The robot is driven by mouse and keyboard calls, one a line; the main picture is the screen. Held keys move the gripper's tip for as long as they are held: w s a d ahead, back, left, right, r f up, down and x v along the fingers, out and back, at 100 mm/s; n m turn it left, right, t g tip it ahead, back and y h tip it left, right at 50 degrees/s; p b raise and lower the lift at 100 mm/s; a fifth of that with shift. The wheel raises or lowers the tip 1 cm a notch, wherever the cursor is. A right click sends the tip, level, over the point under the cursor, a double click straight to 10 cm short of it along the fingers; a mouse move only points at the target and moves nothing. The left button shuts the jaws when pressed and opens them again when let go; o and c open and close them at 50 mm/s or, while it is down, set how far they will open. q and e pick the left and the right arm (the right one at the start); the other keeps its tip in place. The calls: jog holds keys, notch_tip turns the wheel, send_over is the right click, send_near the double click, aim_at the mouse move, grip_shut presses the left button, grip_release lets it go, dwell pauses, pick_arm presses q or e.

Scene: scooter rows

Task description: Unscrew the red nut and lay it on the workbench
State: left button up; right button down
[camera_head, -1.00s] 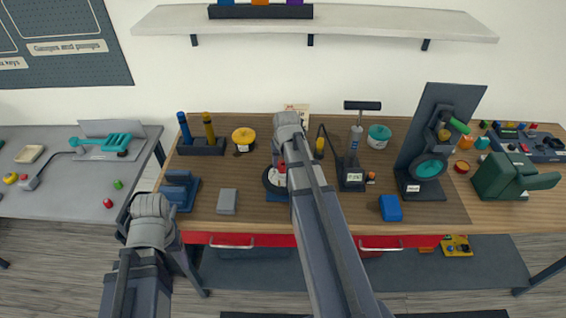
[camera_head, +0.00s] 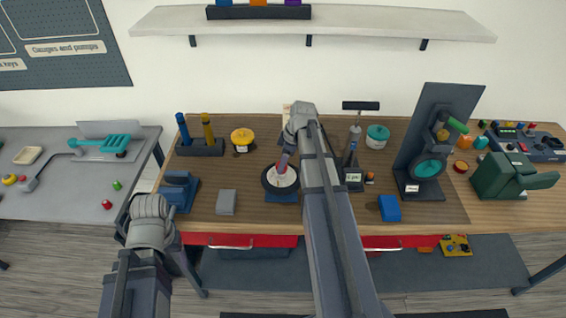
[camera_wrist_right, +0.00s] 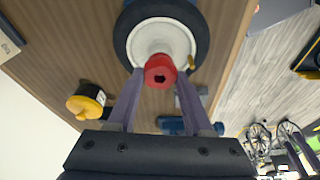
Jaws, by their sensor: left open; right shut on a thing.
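The red nut (camera_wrist_right: 160,71) sits in front of the white hub of a small black-tyred wheel (camera_wrist_right: 200,40). In the head view the wheel (camera_head: 268,181) lies on a blue base on the workbench (camera_head: 330,205). My right gripper (camera_wrist_right: 160,76) comes down over the wheel, its two fingers on either side of the nut and shut on it. Whether the nut is clear of the thread cannot be told. My left gripper (camera_head: 147,222) is open and empty in front of the workbench's left end, its fingers mostly hidden by the wrist.
A grey block (camera_head: 226,202) and a blue vise-like piece (camera_head: 178,190) stand left of the wheel. A pump (camera_head: 353,165), a blue box (camera_head: 389,208) and a dark upright stand (camera_head: 432,140) are to its right. Bare wood shows between the grey block and the wheel.

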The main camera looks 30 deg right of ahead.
jog(key=n, duration=0.3)
jog(key=n+g, duration=0.1)
jog(key=shift+a+y, duration=0.3)
jog(key=n+g, duration=0.1)
jog(key=n, duration=0.3)
jog(key=shift+s+a+f, duration=0.1)
jog(key=shift+s, duration=0.05)
jog(key=c, duration=0.8)
grip_release()
jog(key=o, duration=0.3)
jog(key=shift+a, duration=0.1)
jog(key=shift+o, duration=1.4)
jog(key=shift+d, duration=0.2)
jog(key=p+v, duration=0.7)
jog(key=v, duration=0.1)
jog(key=shift+p, duration=0.3)
